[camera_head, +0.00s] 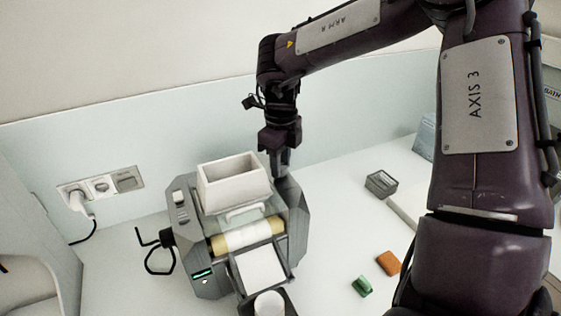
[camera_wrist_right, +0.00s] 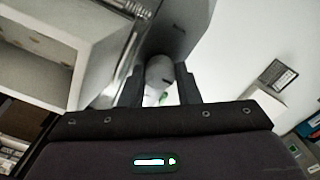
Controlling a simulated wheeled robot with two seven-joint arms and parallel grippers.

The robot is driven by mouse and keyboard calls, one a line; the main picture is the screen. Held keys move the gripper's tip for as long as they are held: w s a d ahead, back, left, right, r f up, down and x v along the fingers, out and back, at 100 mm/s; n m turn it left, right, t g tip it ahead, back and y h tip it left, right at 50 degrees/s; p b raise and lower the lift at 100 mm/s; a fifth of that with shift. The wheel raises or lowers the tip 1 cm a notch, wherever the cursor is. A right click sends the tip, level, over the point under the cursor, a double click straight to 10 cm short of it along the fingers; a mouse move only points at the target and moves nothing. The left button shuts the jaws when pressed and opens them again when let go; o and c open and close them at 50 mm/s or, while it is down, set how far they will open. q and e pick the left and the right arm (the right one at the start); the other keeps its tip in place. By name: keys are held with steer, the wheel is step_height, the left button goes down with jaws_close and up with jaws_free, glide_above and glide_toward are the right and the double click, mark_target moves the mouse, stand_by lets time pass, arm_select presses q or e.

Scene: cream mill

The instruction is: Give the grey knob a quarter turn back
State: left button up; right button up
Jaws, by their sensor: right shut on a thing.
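The grey knob (camera_wrist_right: 160,72) is a rounded grey piece at the side of the mill, seen in the right wrist view. My right gripper (camera_head: 281,168) comes down from above at the mill's back right side in the head view. In the right wrist view its two dark fingers stand on either side of the knob, shut on it. In the head view the gripper and the mill body hide the knob. The grey mill (camera_head: 293,205) stands on the counter with a white open hopper (camera_head: 234,185) on top. My left gripper is not in view.
A small grey tray (camera_head: 381,183), an orange block (camera_head: 388,262) and a green piece (camera_head: 362,286) lie right of the mill. A white cup (camera_head: 269,304) stands at its front. A plugged wall socket (camera_head: 101,187) is at left. The counter between mill and tray is clear.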

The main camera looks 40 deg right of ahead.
stand_by(0.3)
steer(key=o, duration=1)
steer(key=shift+c, duration=0.2)
steer(key=shift+r, duration=0.55)
step_height(320, 180, up, 7)
steer(key=shift+f+b, duration=0.15)
steer(key=shift+b, duration=0.25)
